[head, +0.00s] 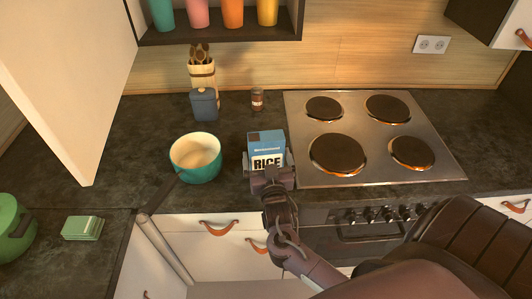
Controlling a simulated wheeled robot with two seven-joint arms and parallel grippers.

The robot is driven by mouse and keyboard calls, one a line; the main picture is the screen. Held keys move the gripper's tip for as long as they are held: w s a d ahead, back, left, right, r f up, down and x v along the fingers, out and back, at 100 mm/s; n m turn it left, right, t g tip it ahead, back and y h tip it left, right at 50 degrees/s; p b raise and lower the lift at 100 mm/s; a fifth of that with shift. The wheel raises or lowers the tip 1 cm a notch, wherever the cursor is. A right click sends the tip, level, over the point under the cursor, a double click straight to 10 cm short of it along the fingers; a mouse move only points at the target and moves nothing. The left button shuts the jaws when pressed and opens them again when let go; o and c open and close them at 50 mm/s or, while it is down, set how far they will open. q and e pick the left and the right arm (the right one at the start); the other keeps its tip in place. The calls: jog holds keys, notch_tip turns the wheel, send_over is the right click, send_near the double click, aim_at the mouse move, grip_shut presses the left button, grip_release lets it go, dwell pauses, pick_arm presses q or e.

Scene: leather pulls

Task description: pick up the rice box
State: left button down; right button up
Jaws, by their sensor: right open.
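The rice box (265,143) is blue on top with a white label reading RICE. It stands upright on the dark counter, between the teal pot and the stove. My right gripper (269,172) is at the near side of the box, its jaws open, and it hides the lower front of the box. I cannot tell whether the fingers touch the box. My left gripper does not show.
A teal pot (195,158) stands close on the left. A blue canister (204,104), a utensil holder (202,74) and a small spice jar (257,99) stand behind. The stove (364,170) is on the right. An open cabinet door (75,70) hangs at left.

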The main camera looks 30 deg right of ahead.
jog(key=shift+x, duration=1.05)
jog(key=c, duration=1)
jog(key=shift+o, duration=0.2)
jog(key=shift+r, duration=0.1)
